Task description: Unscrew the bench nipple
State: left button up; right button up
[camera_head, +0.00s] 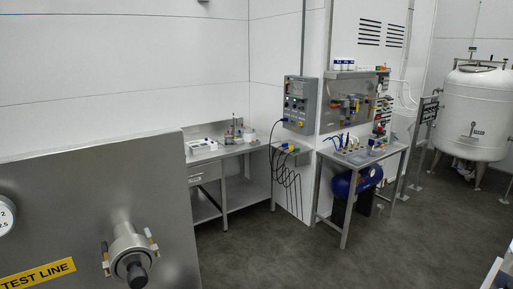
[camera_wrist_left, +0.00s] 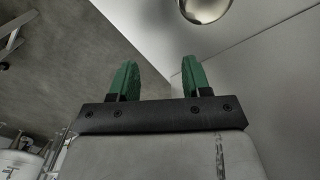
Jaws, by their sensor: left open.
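I cannot single out the bench nipple with certainty. Small upright fittings stand on the narrow metal bench (camera_head: 398,148) right of centre in the head view, too small to tell apart. Nearer, a round metal fitting with a dark end (camera_head: 132,262) sticks out of a steel panel (camera_head: 60,190) beside a yellow "TEST LINE" label (camera_head: 38,274). My left gripper (camera_wrist_left: 158,64) shows in the left wrist view, its two green fingers wide apart with nothing between them. Neither gripper shows in the head view.
A steel workbench (camera_head: 232,150) stands along the back wall, with a control box (camera_head: 298,103) to its right. A blue tank (camera_head: 345,184) sits under the narrow bench. A white vessel (camera_head: 475,105) stands far right. The floor in the middle is clear.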

pick_arm(q)
jog(key=shift+s+d+m, duration=0.3)
jog(key=shift+d+m, duration=0.2)
jog(key=shift+m, duration=0.3)
jog(key=s+m, duration=0.1)
jog(key=d+m, duration=0.1)
jog(key=m, duration=0.1)
jog(key=s+d+m, duration=0.1)
jog(key=m, duration=0.1)
jog(key=shift+s+d, duration=0.15)
jog(key=shift+s, duration=0.15)
jog(key=s+m, duration=0.1)
jog(key=m, duration=0.1)
jog(key=s+d+m, duration=0.1)
jog(key=s+m, duration=0.1)
jog(key=m, duration=0.1)
grip_shut()
dwell(0.6)
jog(key=w+n, duration=0.1)
jog(key=n, duration=0.1)
jog(key=w+a+n, duration=0.1)
jog(key=w+n, duration=0.1)
jog(key=shift+w+n, duration=0.1)
jog(key=shift+n, duration=0.3)
